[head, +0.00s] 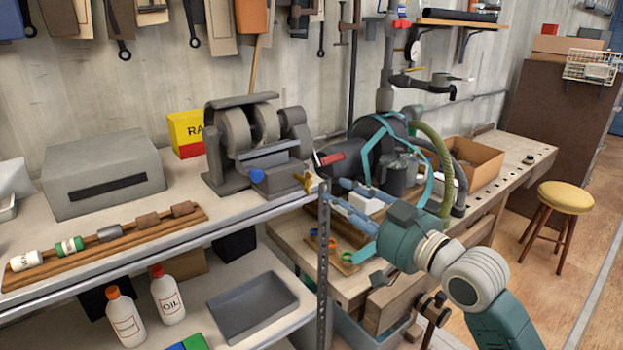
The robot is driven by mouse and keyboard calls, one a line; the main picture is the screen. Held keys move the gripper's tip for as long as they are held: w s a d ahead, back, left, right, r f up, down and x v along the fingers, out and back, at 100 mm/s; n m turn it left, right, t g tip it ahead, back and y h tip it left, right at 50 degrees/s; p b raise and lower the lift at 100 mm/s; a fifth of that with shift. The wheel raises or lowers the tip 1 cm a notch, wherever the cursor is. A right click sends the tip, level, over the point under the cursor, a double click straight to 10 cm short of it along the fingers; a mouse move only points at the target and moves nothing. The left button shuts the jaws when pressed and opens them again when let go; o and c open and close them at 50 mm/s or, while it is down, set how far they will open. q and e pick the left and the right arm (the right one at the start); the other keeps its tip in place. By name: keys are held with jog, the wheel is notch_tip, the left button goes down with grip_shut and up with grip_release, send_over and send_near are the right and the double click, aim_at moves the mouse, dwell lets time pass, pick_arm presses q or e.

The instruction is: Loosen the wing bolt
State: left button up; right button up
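A brass-yellow wing bolt (307,181) sits at the lower right front of the grey bench grinder (262,140), near the corner of the metal shelf top. My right gripper (333,191) reaches in from the lower right. Its two blue fingers are spread apart, with their tips a little to the right of the wing bolt. The gripper looks empty, and I see no contact with the bolt. My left gripper is not in view.
A blue knob (257,175) is on the grinder's front. A red-handled tool (331,158) lies just behind my fingers. Hoses and a machine (385,150) crowd the wooden bench (515,150) behind. A board with rollers (105,250) lies at left on the shelf.

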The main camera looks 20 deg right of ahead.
aim_at(304, 181)
jog(key=p+x, duration=0.3)
jog(key=x, duration=0.6)
jog(key=shift+w+a, duration=0.1)
jog(key=shift+w, duration=0.2)
jog(key=shift+w+a+f, duration=0.1)
jog(key=shift+w+a, duration=0.05)
jog(key=shift+w, duration=0.3)
grip_shut()
